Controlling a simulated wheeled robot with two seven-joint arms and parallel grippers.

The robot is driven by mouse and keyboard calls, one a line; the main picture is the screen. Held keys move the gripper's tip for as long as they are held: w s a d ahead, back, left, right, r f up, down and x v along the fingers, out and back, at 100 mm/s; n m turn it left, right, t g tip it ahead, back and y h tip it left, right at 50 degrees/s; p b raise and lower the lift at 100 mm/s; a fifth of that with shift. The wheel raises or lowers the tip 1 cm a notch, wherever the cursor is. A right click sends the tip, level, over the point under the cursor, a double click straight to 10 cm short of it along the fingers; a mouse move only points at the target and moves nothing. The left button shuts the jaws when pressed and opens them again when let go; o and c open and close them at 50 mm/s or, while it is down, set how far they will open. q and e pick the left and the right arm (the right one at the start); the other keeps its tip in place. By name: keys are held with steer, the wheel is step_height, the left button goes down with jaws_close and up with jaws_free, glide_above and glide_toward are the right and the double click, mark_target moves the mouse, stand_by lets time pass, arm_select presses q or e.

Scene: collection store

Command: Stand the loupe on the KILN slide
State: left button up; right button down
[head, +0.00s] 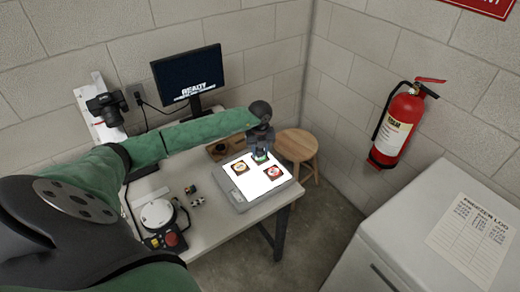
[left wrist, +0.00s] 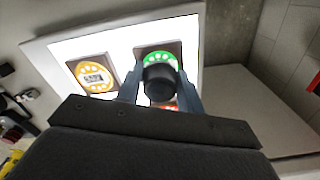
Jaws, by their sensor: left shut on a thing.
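The loupe (left wrist: 160,84), a short black cylinder, is between the fingers of my left gripper (left wrist: 160,90), which is shut on it. In the left wrist view it overlaps a slide with a green disc (left wrist: 159,57); I cannot tell whether it touches. A slide with an orange disc (left wrist: 93,75) lies beside it, and a red one shows partly behind the loupe. In the head view the left gripper (head: 261,150) is over the green slide, with the orange slide (head: 239,167) and red slide (head: 275,172) on the lit panel (head: 255,187). The slide names are not legible. My right gripper is not in view.
The light panel sits at the right end of the table (head: 212,225). Small parts (head: 194,196), a white round device (head: 158,213) and a red button box (head: 170,240) are to its left. A monitor (head: 188,75) stands behind, and a wooden stool (head: 297,146) beyond the table.

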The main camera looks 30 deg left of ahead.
arm_select(q)
steer(key=shift+f, duration=0.15)
steer(key=o, duration=1)
steer(key=shift+c, duration=0.2)
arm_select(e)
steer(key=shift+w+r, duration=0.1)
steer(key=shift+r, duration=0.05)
arm_select(q)
steer(key=shift+r, duration=0.2)
steer(key=shift+r+b, duration=0.3)
steer(key=shift+b, duration=0.05)
step_height(320, 180, up, 3)
steer(key=shift+f+b, duration=0.15)
steer(key=shift+b, duration=0.55)
step_height(320, 180, up, 9)
steer(key=b, duration=0.3)
steer(key=shift+f, duration=0.2)
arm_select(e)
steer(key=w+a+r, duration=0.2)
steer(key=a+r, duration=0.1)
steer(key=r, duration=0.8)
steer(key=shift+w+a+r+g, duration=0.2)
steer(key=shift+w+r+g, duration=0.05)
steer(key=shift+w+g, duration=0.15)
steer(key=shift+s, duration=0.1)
